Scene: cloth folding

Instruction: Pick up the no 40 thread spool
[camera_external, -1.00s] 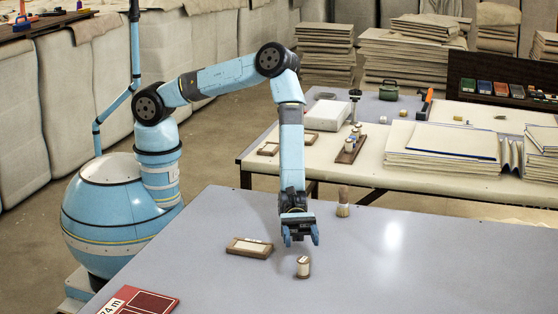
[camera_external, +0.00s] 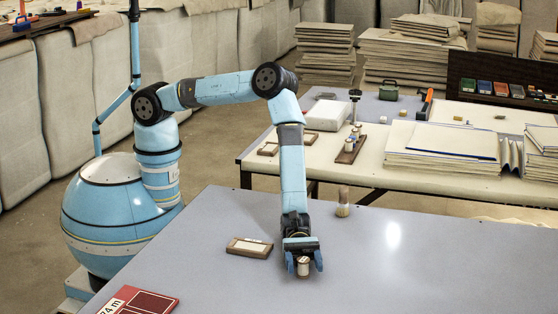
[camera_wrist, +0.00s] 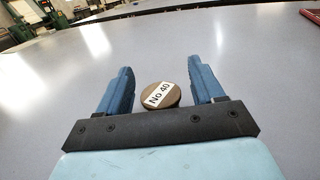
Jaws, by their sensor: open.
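The no 40 thread spool (camera_external: 303,267) stands upright on the grey table (camera_external: 420,262). In the wrist view, its round brown top (camera_wrist: 160,95) carries a white label reading "No 40". My gripper (camera_external: 304,263) is low over the table with its two blue fingers on either side of the spool. In the wrist view, my gripper (camera_wrist: 163,85) is open, with the spool between the fingers and a gap on each side. Neither finger appears to touch it.
A small wooden-framed tray (camera_external: 249,247) lies left of my gripper. A brush (camera_external: 343,203) stands behind it to the right. A red box or board (camera_external: 140,302) lies at the table's front left. The table's right side is clear.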

